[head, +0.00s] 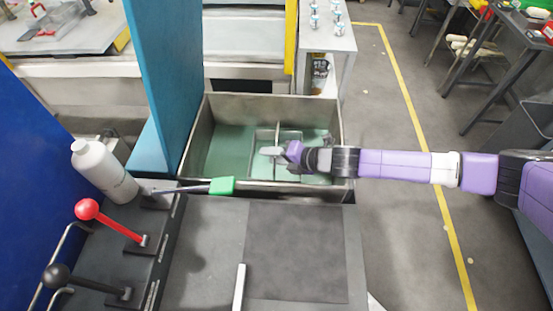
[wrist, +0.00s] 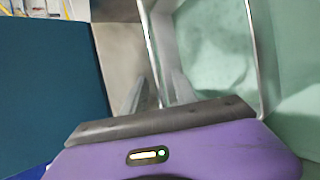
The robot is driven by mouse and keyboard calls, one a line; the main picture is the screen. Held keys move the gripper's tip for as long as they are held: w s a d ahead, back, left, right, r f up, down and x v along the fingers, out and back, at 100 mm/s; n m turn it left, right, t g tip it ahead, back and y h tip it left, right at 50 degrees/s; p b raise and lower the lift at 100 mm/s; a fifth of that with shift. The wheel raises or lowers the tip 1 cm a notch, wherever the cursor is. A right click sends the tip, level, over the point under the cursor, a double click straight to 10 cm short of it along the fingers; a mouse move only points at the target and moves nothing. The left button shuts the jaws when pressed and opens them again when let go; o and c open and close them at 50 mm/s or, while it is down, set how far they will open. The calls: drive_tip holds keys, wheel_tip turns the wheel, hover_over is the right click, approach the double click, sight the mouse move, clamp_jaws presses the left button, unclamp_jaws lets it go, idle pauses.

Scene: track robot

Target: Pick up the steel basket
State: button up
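The steel basket (wrist: 258,50) is a thin-walled, open rectangular frame in the wrist view. In the head view the basket (head: 255,142) sits inside the grey metal tank (head: 199,133), over its green floor or liquid. My gripper (head: 273,151) reaches into the tank from the right, over the basket. In the wrist view the fingers of my gripper (wrist: 158,92) stand apart, with the basket's left wall running down between them. I see gaps beside the wall, and contact is not clear. My gripper hides part of the basket in the head view.
A blue post (head: 162,75) stands close at the tank's left. A green-handled lever (head: 222,186), a red-knobbed lever (head: 88,209) and a white bottle (head: 100,170) are at the left. A dark flat panel (head: 297,250) lies in front.

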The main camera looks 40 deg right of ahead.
drive_tip(key=shift+x, duration=1)
clamp_jaws()
idle(0.7)
